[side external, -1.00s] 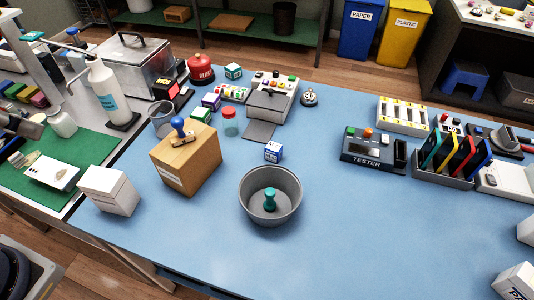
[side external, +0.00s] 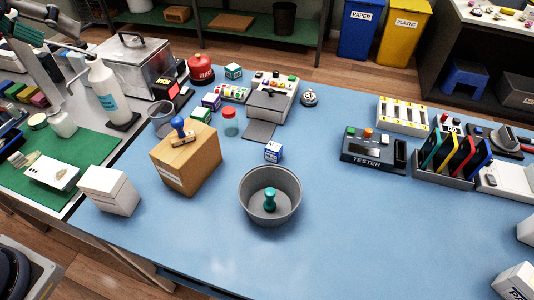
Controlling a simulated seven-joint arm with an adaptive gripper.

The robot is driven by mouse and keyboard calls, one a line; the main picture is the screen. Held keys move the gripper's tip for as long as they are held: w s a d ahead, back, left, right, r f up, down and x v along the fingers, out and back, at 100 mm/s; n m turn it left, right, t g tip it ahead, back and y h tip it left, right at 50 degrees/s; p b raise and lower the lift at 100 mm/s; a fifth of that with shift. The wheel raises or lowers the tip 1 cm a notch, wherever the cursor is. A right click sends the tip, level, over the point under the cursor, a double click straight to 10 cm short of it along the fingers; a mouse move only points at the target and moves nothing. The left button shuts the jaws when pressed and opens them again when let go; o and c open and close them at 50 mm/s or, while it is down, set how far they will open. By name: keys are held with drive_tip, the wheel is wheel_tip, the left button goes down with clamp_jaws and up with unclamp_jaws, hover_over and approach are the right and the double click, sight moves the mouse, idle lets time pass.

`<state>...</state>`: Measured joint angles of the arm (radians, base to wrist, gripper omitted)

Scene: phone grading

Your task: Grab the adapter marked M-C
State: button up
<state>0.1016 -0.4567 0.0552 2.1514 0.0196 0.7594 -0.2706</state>
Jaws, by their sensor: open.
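I cannot pick out the adapter marked M-C; no such mark is readable. Small parts that could include it sit in a white tray with yellow slots (side external: 403,127) at the back right and in a small tray of coloured pieces (side external: 232,93) at the back left of the blue table. My gripper (side external: 68,32) seems to be the dark jointed shape at the top left edge, open, high and far left of both trays. Its fingertips are hard to make out, and I see nothing held in it.
A cardboard box (side external: 187,158) carries a blue-handled stamp (side external: 181,127). A grey bowl (side external: 258,213) holds a teal stamp (side external: 270,199). The tester (side external: 374,153) and a rack of coloured phones (side external: 443,178) stand right. The middle of the blue table (side external: 350,220) is clear.

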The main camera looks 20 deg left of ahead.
drive_tip(key=w+d, duration=0.5)
drive_tip(key=w, duration=0.5)
drive_tip(key=m+g, duration=0.3)
drive_tip(key=m, duration=0.1)
hover_over(273, 147)
drive_tip(key=s, duration=0.2)
wheel_tip(273, 147, down, 35)
drive_tip(key=shift+w, duration=0.15)
drive_tip(key=shift+s+x, duration=0.15)
drive_tip(key=shift+x, duration=1.4)
drive_tip(key=shift+s+x, duration=0.15)
drive_tip(key=shift+x, duration=1.45)
drive_tip(key=shift+a+f, duration=0.1)
drive_tip(key=shift+f, duration=0.05)
drive_tip(key=shift+c, duration=0.2)
